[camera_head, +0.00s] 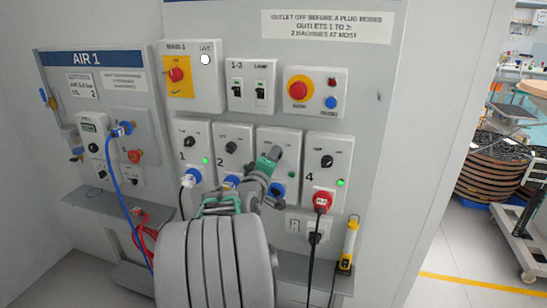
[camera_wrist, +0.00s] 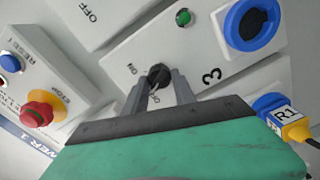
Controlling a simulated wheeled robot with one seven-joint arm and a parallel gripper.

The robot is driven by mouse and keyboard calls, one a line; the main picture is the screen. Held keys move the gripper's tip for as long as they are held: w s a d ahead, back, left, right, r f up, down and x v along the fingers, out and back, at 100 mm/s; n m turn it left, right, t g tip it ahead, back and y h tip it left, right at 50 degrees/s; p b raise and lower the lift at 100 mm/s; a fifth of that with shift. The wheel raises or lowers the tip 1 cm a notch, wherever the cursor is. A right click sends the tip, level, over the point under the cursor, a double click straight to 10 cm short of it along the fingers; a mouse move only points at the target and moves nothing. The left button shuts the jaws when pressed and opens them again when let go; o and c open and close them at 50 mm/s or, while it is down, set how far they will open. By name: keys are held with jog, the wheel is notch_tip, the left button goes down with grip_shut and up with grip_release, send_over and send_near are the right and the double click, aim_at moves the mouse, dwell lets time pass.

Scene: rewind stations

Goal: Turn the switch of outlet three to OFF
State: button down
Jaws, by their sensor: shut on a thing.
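The black switch knob (camera_wrist: 158,76) of outlet three sits between my fingertips in the wrist view. My gripper (camera_wrist: 160,88) is shut on it. The labels ON and OFF lie beside the knob, but its pointer direction is hard to tell. The outlet three panel (camera_wrist: 214,50) is white, with a large 3, a blue socket (camera_wrist: 252,25) with a dark centre and a green lamp (camera_wrist: 183,17). In the head view my gripper (camera_head: 275,152) covers the knob and much of the outlet three panel (camera_head: 284,136).
Outlet two (camera_head: 230,147) on the left and outlet four (camera_head: 327,153) on the right flank it closely. Outlet four holds a red plug (camera_head: 322,201). A red stop button (camera_head: 299,88) is above.

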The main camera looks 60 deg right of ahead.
jog(key=shift+n+p, duration=0.6)
jog(key=shift+n, duration=1.3)
jog(key=c, duration=1)
grip_release()
jog(key=shift+a, duration=0.1)
jog(key=a, duration=0.2)
jog(key=a+b, duration=0.1)
jog(key=a, duration=0.2)
jog(key=s+a, duration=0.1)
jog(key=a, duration=0.1)
jog(key=shift+s+a, duration=0.1)
jog(key=shift+a, duration=0.2)
